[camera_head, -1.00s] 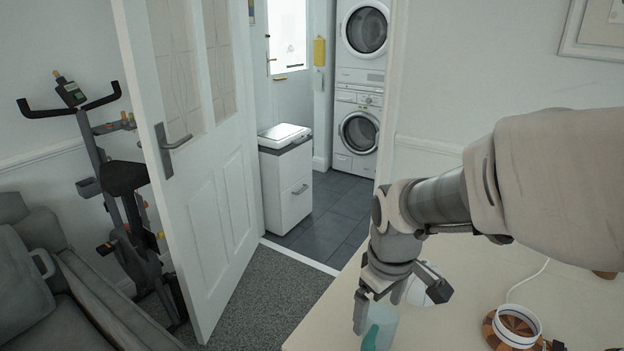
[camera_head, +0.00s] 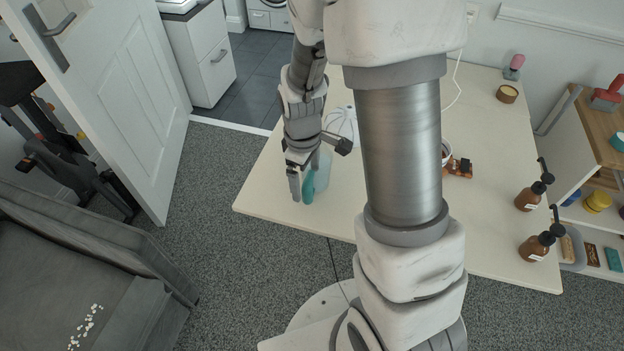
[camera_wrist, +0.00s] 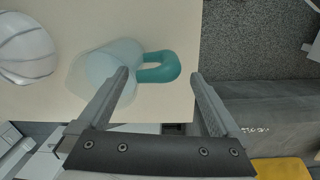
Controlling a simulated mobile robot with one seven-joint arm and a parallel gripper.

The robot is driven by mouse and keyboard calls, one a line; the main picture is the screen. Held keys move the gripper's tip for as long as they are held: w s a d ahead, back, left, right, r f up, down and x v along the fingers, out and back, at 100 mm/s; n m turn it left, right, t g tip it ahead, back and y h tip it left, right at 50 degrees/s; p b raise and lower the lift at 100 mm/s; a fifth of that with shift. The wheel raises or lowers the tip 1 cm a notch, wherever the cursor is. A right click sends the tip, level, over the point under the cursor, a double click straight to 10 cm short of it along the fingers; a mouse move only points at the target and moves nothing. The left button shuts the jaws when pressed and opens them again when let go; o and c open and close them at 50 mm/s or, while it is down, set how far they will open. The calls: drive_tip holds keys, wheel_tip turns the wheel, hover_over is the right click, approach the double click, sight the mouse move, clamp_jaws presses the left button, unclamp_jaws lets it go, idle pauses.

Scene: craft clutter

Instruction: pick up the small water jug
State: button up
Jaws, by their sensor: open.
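The small water jug has a pale translucent body and a teal handle. It stands near the table's left edge in the head view (camera_head: 321,172), partly hidden by my gripper. In the wrist view the jug's body (camera_wrist: 97,75) is left of centre, with its teal handle (camera_wrist: 176,68) pointing right. My gripper (camera_head: 302,190) is open at the jug's handle side. In the wrist view my gripper (camera_wrist: 160,74) has one finger overlapping the jug's body and the other right of the handle, so the handle shows between the fingertips. I cannot tell whether they touch.
The cream table (camera_head: 275,195) carries a white ribbed object (camera_wrist: 25,48) beside the jug. Two brown pump bottles (camera_head: 530,197) stand at the table's right end. A grey sofa (camera_head: 90,260) and open door (camera_head: 110,95) are to the left.

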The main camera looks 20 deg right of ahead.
drive_tip(key=shift+s+d+f+b, duration=0.1)
drive_tip(key=shift+f+b, duration=0.15)
drive_tip(key=shift+f, duration=0.8)
drive_tip(key=shift+d+f+b, duration=0.15)
drive_tip(key=shift+f+b, duration=0.1)
drive_tip(key=shift+f, duration=0.8)
drive_tip(key=shift+s+d+f+b, duration=0.1)
drive_tip(key=shift+f+b, duration=0.15)
drive_tip(key=shift+f, duration=0.8)
drive_tip(key=shift+w, duration=0.1)
clamp_jaws()
